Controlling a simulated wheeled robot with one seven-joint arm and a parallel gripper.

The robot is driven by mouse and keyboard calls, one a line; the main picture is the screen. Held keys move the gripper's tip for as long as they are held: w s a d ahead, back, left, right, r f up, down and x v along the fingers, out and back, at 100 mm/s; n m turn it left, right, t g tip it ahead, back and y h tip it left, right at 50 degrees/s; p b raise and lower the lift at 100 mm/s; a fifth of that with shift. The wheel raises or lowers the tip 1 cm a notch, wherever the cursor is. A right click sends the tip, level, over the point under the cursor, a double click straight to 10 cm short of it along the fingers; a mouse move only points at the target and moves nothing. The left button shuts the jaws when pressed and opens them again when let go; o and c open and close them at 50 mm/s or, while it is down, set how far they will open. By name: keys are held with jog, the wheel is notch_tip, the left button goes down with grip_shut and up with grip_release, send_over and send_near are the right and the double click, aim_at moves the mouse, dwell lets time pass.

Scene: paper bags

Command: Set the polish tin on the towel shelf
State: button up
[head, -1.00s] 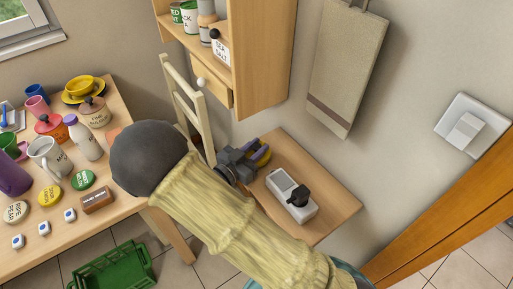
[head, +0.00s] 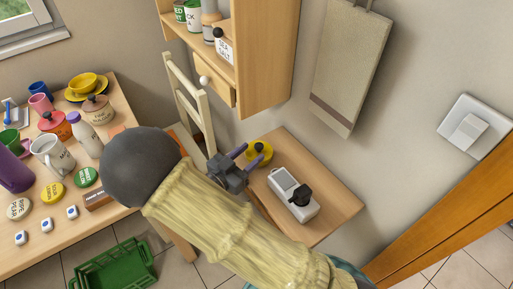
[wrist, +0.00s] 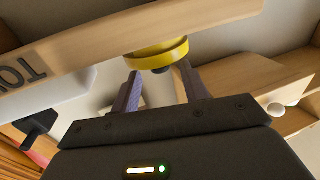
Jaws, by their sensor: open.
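The polish tin, a yellow round tin with a dark centre (head: 262,148), sits upright on the left end of the small wooden wall shelf (head: 335,207). In the wrist view the tin (wrist: 158,54) is just beyond my fingertips, over the shelf's front edge (wrist: 100,62), which carries upside-down letters, partly cut off, that look like part of "TOWELS". My gripper (head: 249,155) is open, with one purple finger on each side of the tin's near edge. One finger overlaps the tin in the head view, so contact cannot be told there.
A white device with a black knob (head: 293,196) stands on the same shelf, right of the tin. A wooden wall cabinet (head: 268,60) hangs above and a pale ladder-like rack (head: 188,100) stands at left. A cluttered table (head: 100,222) and green crate (head: 115,268) are farther left.

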jog(key=v, duration=0.7)
jog(key=shift+s+a, duration=0.25)
